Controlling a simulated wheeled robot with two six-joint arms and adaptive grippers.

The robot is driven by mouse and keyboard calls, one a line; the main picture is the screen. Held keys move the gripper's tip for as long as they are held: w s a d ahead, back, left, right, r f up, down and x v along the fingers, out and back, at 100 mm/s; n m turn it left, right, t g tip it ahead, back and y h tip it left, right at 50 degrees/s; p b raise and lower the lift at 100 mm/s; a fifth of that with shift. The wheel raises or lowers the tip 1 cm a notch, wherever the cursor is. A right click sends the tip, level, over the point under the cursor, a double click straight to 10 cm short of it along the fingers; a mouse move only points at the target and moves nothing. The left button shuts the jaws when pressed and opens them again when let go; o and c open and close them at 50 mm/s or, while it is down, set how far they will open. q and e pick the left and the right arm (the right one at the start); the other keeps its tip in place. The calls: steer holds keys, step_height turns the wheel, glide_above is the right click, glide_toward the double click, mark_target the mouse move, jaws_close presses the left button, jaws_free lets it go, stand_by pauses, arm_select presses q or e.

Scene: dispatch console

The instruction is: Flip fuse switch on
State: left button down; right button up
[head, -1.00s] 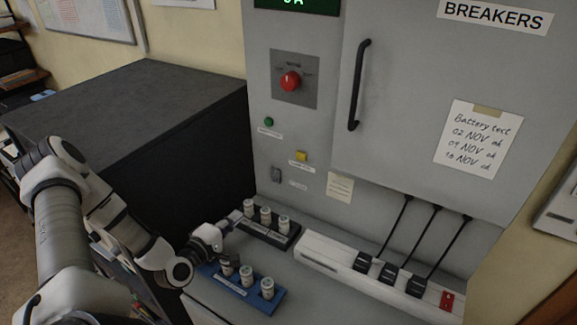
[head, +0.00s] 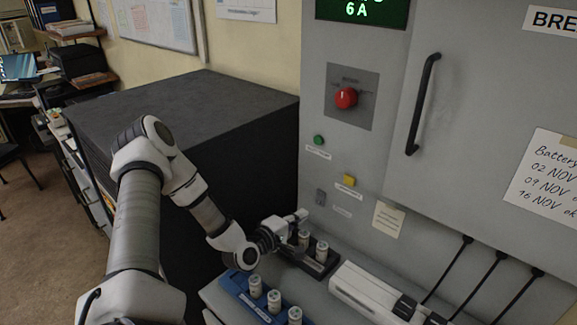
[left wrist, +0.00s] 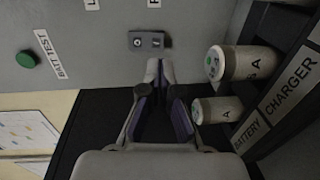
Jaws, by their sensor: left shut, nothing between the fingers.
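The fuse switch is a small grey rocker (head: 320,197) low on the cabinet's front panel. In the left wrist view the switch (left wrist: 146,41) shows two round marks on its face. I cannot tell which way it is set. My left gripper (head: 303,214) is shut and empty, just below and left of the switch in the head view. In the left wrist view its fingertips (left wrist: 160,64) point at the panel just below the switch; I cannot tell whether they touch. My right gripper is not in view.
A black battery charger (left wrist: 251,131) with batteries (left wrist: 230,64) is close to the fingers' right. A blue tray (head: 240,289) of batteries stands in front. A yellow button (head: 349,181), green button (head: 318,140) and red knob (head: 346,98) are above. A black cabinet (head: 250,150) stands left.

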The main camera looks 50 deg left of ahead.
mark_target(319, 204)
arm_select(q)
steer(key=w+b, duration=0.1)
steer(key=w, duration=0.1)
steer(key=w+b, duration=0.1)
steer(key=w, duration=0.1)
steer(key=w+f+b, duration=0.1)
steer(key=w, duration=0.1)
steer(key=shift+a, duration=0.35)
steer(key=shift+w, duration=0.15)
steer(key=shift+r, duration=0.15)
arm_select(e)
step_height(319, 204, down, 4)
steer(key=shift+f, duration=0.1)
arm_select(q)
steer(key=f+b, duration=0.1)
steer(key=b, duration=0.2)
steer(key=shift+w+f+t, duration=0.1)
steer(key=shift+w+t, duration=0.05)
steer(key=shift+t, duration=0.15)
steer(key=shift+r+p, duration=0.45)
steer(key=shift+p, duration=0.05)
step_height(319, 204, up, 10)
steer(key=shift+f, duration=0.1)
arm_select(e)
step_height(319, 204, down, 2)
arm_select(q)
steer(key=shift+w, duration=0.1)
